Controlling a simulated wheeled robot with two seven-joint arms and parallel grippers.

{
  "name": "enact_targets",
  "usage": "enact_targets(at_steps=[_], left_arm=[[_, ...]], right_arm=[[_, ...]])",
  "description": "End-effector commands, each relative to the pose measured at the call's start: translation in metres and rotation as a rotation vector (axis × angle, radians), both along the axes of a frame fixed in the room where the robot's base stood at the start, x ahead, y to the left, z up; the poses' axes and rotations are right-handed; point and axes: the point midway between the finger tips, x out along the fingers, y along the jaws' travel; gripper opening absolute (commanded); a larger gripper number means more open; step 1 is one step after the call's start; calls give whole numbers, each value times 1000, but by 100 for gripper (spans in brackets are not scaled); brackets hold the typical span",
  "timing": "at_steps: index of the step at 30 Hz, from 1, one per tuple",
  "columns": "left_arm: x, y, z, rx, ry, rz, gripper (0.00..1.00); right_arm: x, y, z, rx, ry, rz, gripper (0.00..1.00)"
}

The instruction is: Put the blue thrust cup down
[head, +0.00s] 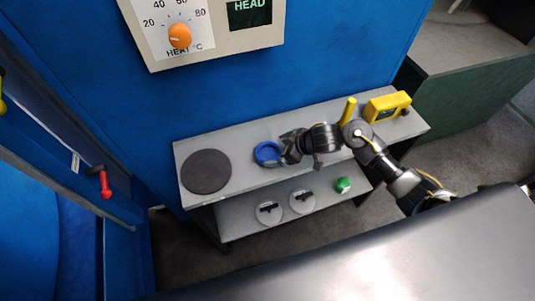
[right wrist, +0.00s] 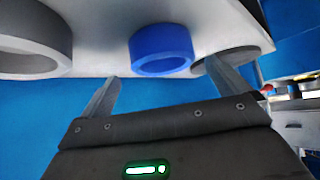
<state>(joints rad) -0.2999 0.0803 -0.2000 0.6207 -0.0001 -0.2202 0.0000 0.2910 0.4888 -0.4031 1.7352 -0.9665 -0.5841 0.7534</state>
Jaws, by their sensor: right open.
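The blue thrust cup (head: 268,153) is a short round ring-like cup. It rests on the grey top shelf (head: 240,149), right of a dark round disc. My right gripper (head: 287,152) is just to the right of the cup in the head view, partly overlapping its edge. In the right wrist view the cup (right wrist: 161,50) shows between and beyond the two spread fingers (right wrist: 162,72), which are open. Whether a finger touches the cup cannot be told. My left gripper is not in view.
The dark disc (head: 206,171) lies at the shelf's left end. A yellow box (head: 386,106) and a yellow upright piece (head: 348,110) stand at the right. Two pale discs (head: 269,212) (head: 302,201) and a green item (head: 343,185) are on the lower shelf. A blue wall rises behind.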

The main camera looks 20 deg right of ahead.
Motion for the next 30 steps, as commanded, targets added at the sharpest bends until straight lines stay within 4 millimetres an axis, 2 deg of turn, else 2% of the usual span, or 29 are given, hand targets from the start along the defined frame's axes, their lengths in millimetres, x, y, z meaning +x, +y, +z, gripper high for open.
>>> enact_targets(at_steps=[7, 12, 20, 23, 30], left_arm=[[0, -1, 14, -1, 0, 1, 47], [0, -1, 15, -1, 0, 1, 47], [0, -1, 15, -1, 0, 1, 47], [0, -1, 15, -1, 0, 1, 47], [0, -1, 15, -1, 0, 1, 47]], right_arm=[[11, 21, -19, 2, 5, -1, 100], [19, 29, -33, 1, 3, 0, 100], [21, 30, -36, 0, 0, 0, 100], [21, 30, -36, 0, 0, 0, 90], [21, 30, -36, 0, 0, 0, 58]])
